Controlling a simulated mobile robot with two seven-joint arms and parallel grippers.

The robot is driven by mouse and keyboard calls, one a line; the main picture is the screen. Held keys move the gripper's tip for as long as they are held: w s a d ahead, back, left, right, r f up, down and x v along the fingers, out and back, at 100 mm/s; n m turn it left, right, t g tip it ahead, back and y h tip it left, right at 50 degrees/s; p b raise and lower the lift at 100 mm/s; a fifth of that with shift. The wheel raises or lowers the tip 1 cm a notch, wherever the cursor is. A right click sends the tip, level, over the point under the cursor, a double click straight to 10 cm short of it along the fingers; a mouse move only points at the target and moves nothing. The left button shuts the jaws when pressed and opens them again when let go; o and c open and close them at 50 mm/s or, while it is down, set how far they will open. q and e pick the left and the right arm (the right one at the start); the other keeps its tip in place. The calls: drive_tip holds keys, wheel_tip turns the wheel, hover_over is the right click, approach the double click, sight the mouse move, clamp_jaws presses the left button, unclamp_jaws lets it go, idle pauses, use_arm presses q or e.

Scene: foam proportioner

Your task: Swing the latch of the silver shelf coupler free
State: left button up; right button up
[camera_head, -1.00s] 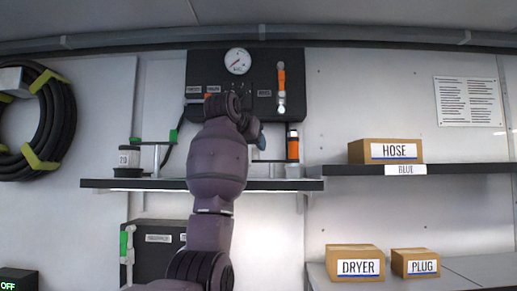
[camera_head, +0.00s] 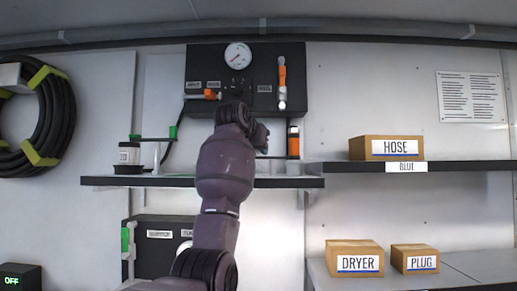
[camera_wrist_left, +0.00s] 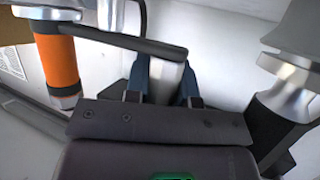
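A silver coupler body (camera_wrist_left: 300,40) with a dark collar fills the right of the left wrist view. An orange cylinder (camera_wrist_left: 58,62) with a silver top stands at the left there, and a dark bar (camera_wrist_left: 130,33) runs from its side across the middle. The blue fingers of my left gripper (camera_wrist_left: 166,85) are partly apart under that bar's end, with a pale surface between them. I cannot tell whether they touch it. In the head view, my left gripper (camera_head: 262,138) is just above the shelf, left of the orange cylinder (camera_head: 293,142). My arm hides what lies behind it, and which part is the latch is unclear.
The dark shelf (camera_head: 110,183) carries a small jar (camera_head: 129,155) and a stand with green parts. A black panel (camera_head: 207,60) with a gauge (camera_head: 238,56) and orange handles hangs above. Cardboard boxes (camera_head: 365,150) stand on the right shelves. A coiled hose (camera_head: 60,120) hangs left.

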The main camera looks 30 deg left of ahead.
use_arm(q)
clamp_jaws()
drive_tip(key=shift+y, duration=0.3)
drive_tip(key=n+y, duration=0.1)
drive_tip(key=s+n+y, duration=0.1)
drive_tip(key=shift+d+n+g+y+b, duration=0.2)
drive_tip(key=shift+n+g+y+b, duration=0.1)
drive_tip(key=shift+y+b, duration=0.1)
drive_tip(key=n+g+y, duration=0.1)
drive_tip(key=s+n+g+y, duration=0.1)
drive_tip(key=n, duration=0.1)
drive_tip(key=d+n+g+y, duration=0.1)
drive_tip(key=y, duration=0.1)
drive_tip(key=shift+s+r+n, duration=0.1)
drive_tip(key=shift+s+n, duration=0.05)
drive_tip(key=shift+n, duration=0.15)
drive_tip(key=n+g+y, duration=0.2)
drive_tip(key=d+n+g, duration=0.1)
drive_tip(key=shift+s+y+p, duration=0.35)
drive_tip(key=shift+y+p, duration=0.05)
drive_tip(key=shift+s+d+n+g+y, duration=0.1)
drive_tip(key=shift+d+n+g+y, duration=0.2)
drive_tip(key=shift+n+g, duration=0.7)
drive_tip(key=shift+s+d+n+g+y, duration=0.1)
drive_tip(key=shift+d+n+g+y, duration=0.2)
drive_tip(key=shift+n+g, duration=0.65)
